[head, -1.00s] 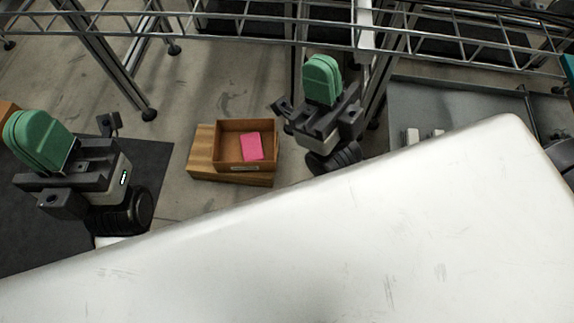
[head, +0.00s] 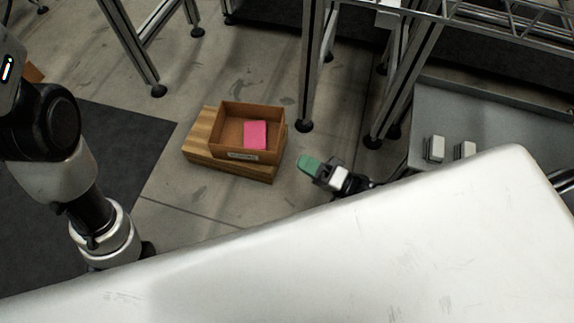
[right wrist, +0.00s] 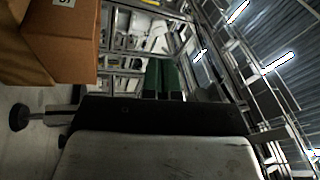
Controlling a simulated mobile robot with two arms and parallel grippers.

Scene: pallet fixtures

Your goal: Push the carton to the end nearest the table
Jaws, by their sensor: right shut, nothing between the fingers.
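The carton (head: 276,129) is an open brown box with a pink item (head: 256,134) inside. It sits on a wooden base (head: 197,138) on the floor, with bare wood showing mostly to its left. My right gripper (head: 308,164) has green fingertips and is low, just right of the carton and base, apparently apart from them. In the right wrist view its green fingers (right wrist: 165,77) are together and empty; the carton (right wrist: 75,45) is at upper left, with the wooden base (right wrist: 20,48) beyond it. My left arm shows at the left of the head view, but its gripper is out of frame.
Metal frame legs (head: 312,70) stand behind and right of the carton. A grey surface (head: 460,110) with two small white blocks (head: 436,149) is at the right. A dark mat (head: 80,170) lies to the left. Floor around the base is clear.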

